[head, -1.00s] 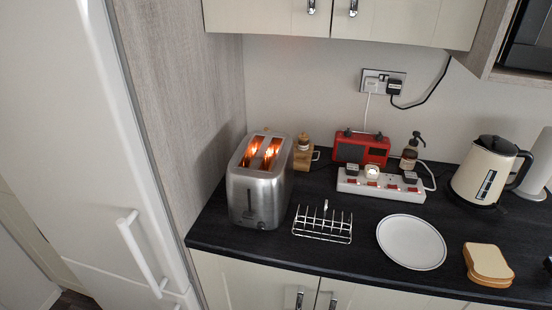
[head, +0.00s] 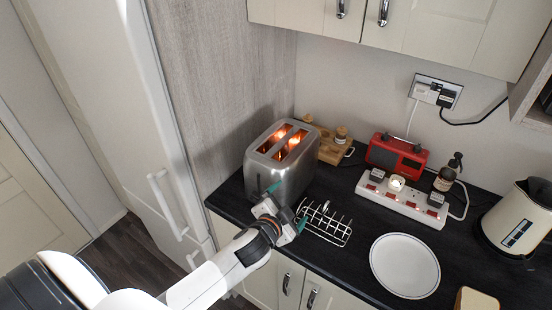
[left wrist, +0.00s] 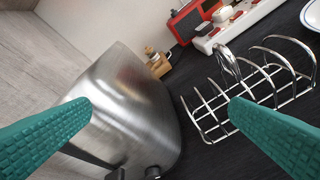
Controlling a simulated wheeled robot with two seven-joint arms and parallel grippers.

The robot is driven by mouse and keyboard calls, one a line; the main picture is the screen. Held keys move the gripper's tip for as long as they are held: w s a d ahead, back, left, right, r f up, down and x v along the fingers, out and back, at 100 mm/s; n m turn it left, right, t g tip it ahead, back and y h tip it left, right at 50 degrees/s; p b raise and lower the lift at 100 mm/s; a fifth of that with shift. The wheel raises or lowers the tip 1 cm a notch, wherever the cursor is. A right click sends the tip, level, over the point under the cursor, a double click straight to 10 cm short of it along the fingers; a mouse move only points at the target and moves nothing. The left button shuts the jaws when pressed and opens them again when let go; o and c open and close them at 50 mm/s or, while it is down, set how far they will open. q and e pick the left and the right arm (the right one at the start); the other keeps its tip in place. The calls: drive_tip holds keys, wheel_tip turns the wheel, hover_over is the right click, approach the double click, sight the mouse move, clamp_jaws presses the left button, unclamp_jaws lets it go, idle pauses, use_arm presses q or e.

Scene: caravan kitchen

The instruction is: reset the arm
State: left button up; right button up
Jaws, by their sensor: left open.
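My left gripper (head: 288,208) is open and empty at the front of the counter, with its green fingers apart. It is in front of the steel toaster (head: 281,162), whose two slots glow orange. The toaster fills the left middle of the left wrist view (left wrist: 130,105), behind the left finger. A wire toast rack (head: 326,222) stands empty just right of the gripper. In the left wrist view the rack (left wrist: 240,95) is partly behind the right finger. I cannot tell whether the gripper touches the toaster. My right gripper is out of view.
A white plate (head: 404,265) lies empty right of the rack, with bread (head: 476,299) at the bottom edge. A power strip (head: 402,200), red radio (head: 396,155) and cream kettle (head: 516,220) stand behind. A tall white fridge (head: 120,110) is at the left, and cupboards (head: 420,25) hang above.

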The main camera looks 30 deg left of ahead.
use_arm(q)
drive_tip(key=w+d+r+m+g+h, duration=0.1)
drive_tip(key=w+d+r+m+h, duration=0.15)
drive_tip(key=r+m+h, duration=0.4)
drive_tip(key=w+d+r+m+g+h, duration=0.1)
drive_tip(key=w+r+m+h, duration=0.3)
drive_tip(key=r+m, duration=0.55)
drive_tip(key=w+d+r+m+g+h, duration=0.15)
drive_tip(key=w+r+m+h, duration=0.35)
drive_tip(key=m, duration=0.5)
drive_tip(key=s+a+r+m+g+y+p, duration=0.15)
drive_tip(key=a+y, duration=0.25)
drive_tip(key=a, duration=0.5)
drive_tip(key=s+a+r+m+g+y+b, duration=0.1)
drive_tip(key=s+a+r+g+y, duration=0.2)
drive_tip(key=a, duration=0.5)
drive_tip(key=s+a+r+m+g+y+p, duration=0.1)
drive_tip(key=a+g+y, duration=0.1)
drive_tip(key=a+y, duration=0.5)
drive_tip(key=w+f+h+b, duration=0.2)
drive_tip(key=f+b, duration=0.4)
drive_tip(key=f, duration=0.3)
drive_tip(key=shift+w, duration=0.65)
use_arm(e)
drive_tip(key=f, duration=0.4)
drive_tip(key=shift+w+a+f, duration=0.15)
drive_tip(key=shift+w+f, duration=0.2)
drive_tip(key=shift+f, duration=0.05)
